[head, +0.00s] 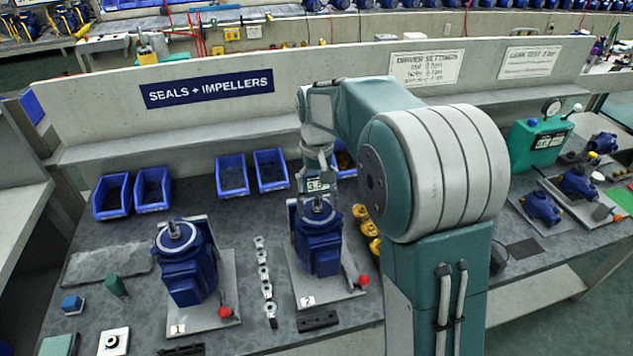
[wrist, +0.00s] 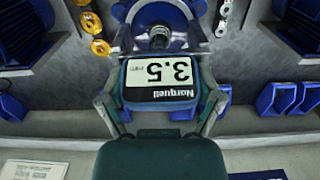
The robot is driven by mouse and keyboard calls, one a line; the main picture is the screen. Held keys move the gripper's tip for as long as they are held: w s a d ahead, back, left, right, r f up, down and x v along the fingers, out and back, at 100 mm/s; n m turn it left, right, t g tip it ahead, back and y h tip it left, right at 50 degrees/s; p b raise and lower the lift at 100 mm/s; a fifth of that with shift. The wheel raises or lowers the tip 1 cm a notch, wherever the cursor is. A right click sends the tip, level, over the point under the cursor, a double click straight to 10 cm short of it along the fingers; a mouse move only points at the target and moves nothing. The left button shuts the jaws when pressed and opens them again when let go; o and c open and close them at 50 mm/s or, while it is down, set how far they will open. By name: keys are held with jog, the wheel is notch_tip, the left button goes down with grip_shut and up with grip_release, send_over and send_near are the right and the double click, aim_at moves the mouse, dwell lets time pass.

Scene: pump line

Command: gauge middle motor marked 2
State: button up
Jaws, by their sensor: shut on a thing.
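My gripper (head: 318,172) is shut on a small gauge (head: 316,182) with a lit display. In the wrist view the gauge (wrist: 160,82) appears to read 3.5, and its brand lettering is upside down. The gauge is just above the shaft of the middle blue motor (head: 318,248), which stands on a grey plate (head: 345,291) marked 2. In the wrist view the shaft end (wrist: 159,40) is right beside the gauge's edge. I cannot tell whether they touch. Another blue motor (head: 186,262) stands on a plate marked 1 at the left.
Red-knobbed levers (head: 225,311) stand on the plates. Metal fittings (head: 264,275) lie in a row between the motors. Blue bins (head: 232,175) line the back, and yellow parts (head: 369,232) lie right of the middle motor. A green tester (head: 538,143) stands farther right.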

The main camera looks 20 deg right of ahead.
jog(key=o, duration=1.1)
jog(key=shift+r, duration=4.5)
